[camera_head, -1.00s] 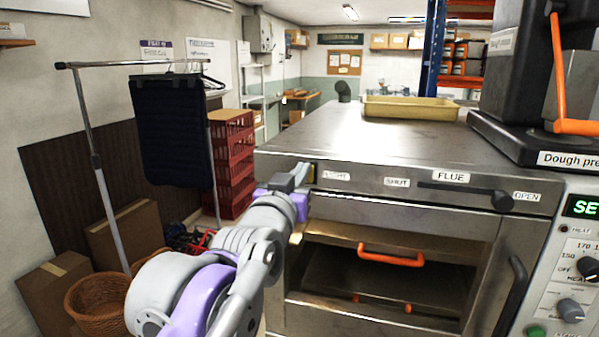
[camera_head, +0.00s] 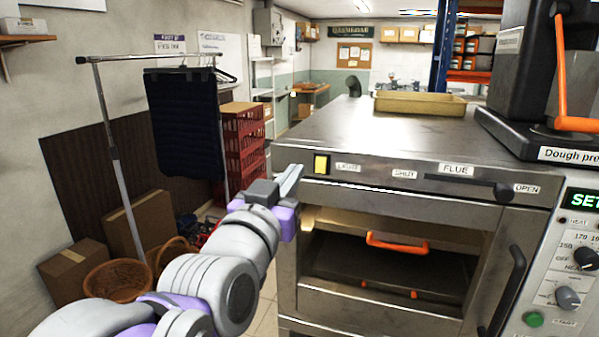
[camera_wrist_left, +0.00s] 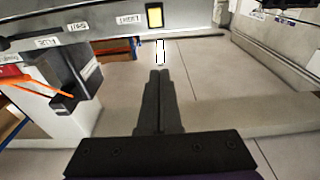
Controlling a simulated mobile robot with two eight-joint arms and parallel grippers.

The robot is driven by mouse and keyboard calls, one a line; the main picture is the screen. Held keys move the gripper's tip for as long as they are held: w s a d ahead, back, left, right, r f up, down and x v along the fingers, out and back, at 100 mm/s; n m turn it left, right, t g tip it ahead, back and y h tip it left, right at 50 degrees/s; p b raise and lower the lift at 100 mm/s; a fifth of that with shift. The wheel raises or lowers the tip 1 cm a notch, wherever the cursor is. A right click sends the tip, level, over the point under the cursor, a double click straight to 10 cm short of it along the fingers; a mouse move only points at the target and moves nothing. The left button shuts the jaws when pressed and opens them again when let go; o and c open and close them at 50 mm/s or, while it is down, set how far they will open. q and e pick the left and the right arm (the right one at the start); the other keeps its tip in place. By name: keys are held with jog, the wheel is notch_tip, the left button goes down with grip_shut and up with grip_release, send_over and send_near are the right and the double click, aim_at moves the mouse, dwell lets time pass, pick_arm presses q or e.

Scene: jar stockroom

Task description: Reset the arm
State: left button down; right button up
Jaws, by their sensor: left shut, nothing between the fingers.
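My left arm comes in from the lower left in the head view. Its gripper (camera_head: 290,180) is shut and empty, just off the left front corner of the steel oven (camera_head: 390,140). A lit yellow light switch (camera_head: 321,164) sits on the oven's front panel, a little right of and above the fingertips. In the left wrist view the closed fingers (camera_wrist_left: 160,78) point toward the panel, and the yellow switch (camera_wrist_left: 154,16) shows beyond them. I see a gap between fingers and switch. My right gripper is not in view.
The oven's chamber is open, with an orange handle (camera_head: 397,242) inside. A clothes rack with a dark cloth (camera_head: 187,122), red crates (camera_head: 243,145) and a wicker basket (camera_head: 118,281) stand at the left.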

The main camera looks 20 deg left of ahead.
pick_arm(q)
jog(key=shift+s, duration=0.15)
dwell(0.3)
jog(key=s+f+g+p, duration=0.15)
jog(key=f+g, duration=0.25)
jog(key=f, duration=0.9)
jog(key=s+f+g, duration=0.2)
jog(key=f+g, duration=0.1)
jog(key=f, duration=1)
jog(key=s+a+f+g, duration=0.1)
jog(key=s+f+g, duration=0.2)
jog(key=s+f, duration=0.4)
jog(key=s+a+f+g, duration=0.1)
jog(key=s+f+g, duration=0.2)
jog(key=s+f, duration=0.4)
notch_tip(320, 180, down, 6)
jog(key=shift+s+a+f+g+y, duration=0.1)
jog(key=shift+s+a+g+y, duration=0.05)
jog(key=shift+a+g+y, duration=0.2)
